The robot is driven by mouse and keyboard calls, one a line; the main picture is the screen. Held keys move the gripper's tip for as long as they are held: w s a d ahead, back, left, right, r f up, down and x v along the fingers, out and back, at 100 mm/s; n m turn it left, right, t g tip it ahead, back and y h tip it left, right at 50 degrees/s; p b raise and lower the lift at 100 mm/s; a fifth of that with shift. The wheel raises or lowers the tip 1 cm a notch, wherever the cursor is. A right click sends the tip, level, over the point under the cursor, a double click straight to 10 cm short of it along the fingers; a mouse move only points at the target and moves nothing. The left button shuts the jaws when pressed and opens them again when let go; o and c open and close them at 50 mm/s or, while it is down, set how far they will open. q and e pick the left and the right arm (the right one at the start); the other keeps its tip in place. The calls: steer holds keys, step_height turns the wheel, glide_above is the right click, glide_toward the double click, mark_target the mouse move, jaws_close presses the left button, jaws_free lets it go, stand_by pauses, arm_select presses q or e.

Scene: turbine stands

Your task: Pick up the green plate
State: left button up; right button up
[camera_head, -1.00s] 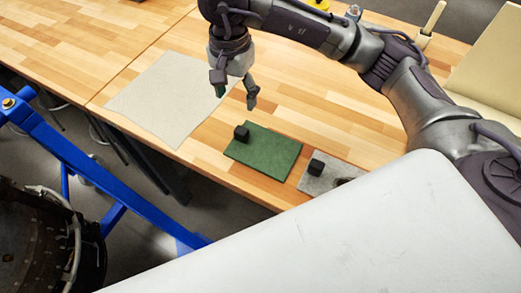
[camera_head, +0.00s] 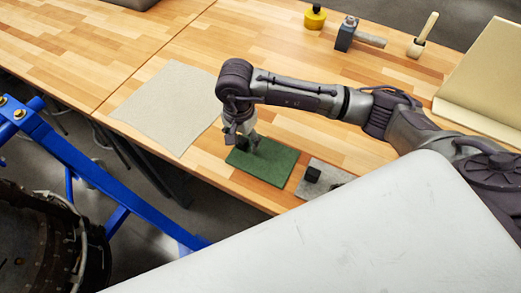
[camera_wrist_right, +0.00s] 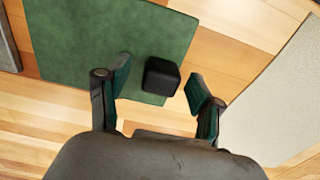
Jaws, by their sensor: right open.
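The green plate (camera_head: 270,165) lies flat on the wooden table near its front edge. In the right wrist view the plate (camera_wrist_right: 90,40) has a black block-shaped knob (camera_wrist_right: 161,76) near one edge. My left gripper is not in view.
A grey plate (camera_head: 325,177) with a black knob (camera_head: 312,174) lies right of the green plate. A pale mat (camera_head: 165,105) lies to the left. A yellow container (camera_head: 315,18), a hammer (camera_head: 360,36) and a wooden-handled tool (camera_head: 423,36) stand farther back.

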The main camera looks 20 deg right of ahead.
steer(key=shift+f, duration=0.4)
jaws_close()
steer(key=shift+r, duration=0.1)
steer(key=shift+w+r+b, duration=0.1)
steer(key=shift+r+b, duration=0.3)
steer(key=shift+r, duration=0.15)
step_height(320, 180, up, 2)
steer(key=shift+r+b, duration=0.2)
steer(key=shift+b, duration=0.4)
steer(key=s+d+r+b, duration=0.4)
steer(key=d+r, duration=0.3)
steer(key=d, duration=0.3)
steer(key=shift+s+d+r, duration=0.2)
steer(key=shift+s+d, duration=0.15)
steer(key=shift+s, duration=0.05)
